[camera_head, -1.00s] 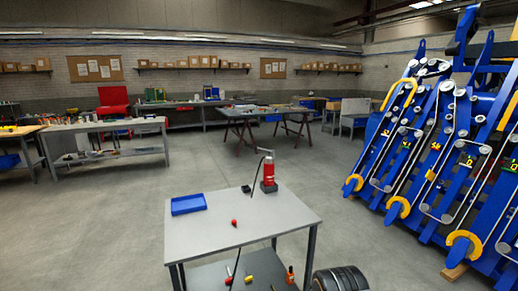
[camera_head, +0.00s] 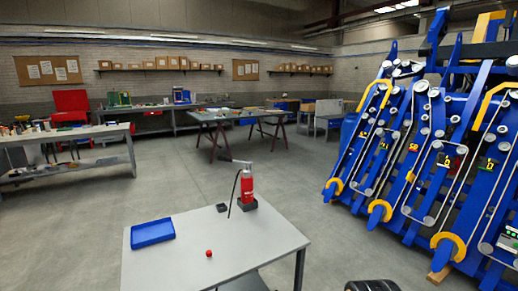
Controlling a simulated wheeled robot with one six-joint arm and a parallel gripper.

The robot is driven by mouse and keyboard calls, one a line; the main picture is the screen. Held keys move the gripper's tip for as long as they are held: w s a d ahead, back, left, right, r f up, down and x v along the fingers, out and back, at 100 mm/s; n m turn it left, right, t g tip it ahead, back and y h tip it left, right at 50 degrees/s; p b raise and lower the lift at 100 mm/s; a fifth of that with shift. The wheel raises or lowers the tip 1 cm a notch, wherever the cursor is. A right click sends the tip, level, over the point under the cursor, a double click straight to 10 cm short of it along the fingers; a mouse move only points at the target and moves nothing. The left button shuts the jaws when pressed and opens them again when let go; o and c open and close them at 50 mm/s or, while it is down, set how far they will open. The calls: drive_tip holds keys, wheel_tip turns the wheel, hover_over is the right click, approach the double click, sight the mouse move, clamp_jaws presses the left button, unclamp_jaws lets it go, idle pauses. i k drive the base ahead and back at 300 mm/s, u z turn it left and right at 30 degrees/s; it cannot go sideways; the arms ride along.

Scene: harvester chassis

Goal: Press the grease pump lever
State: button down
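The grease pump (camera_head: 246,188) is a red upright cylinder on a dark base. It stands near the back right corner of the grey table (camera_head: 265,240) in front of me. Its thin grey lever (camera_head: 240,162) points out to the left from the pump's top. A black hose (camera_head: 233,195) hangs down along the pump's left side. My gripper is not in view.
A blue tray (camera_head: 152,233) and a small red ball-like object (camera_head: 209,253) lie on the table. A small dark block (camera_head: 221,208) sits beside the pump. The blue harvester chassis (camera_head: 440,165) fills the right. Open floor surrounds the table; workbenches stand farther back.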

sight(224, 160)
drive_tip(key=z, duration=0.2)
drive_tip(key=i, duration=1)
drive_tip(key=u, duration=0.65)
drive_tip(key=i, duration=0.75)
drive_tip(key=u, duration=0.55)
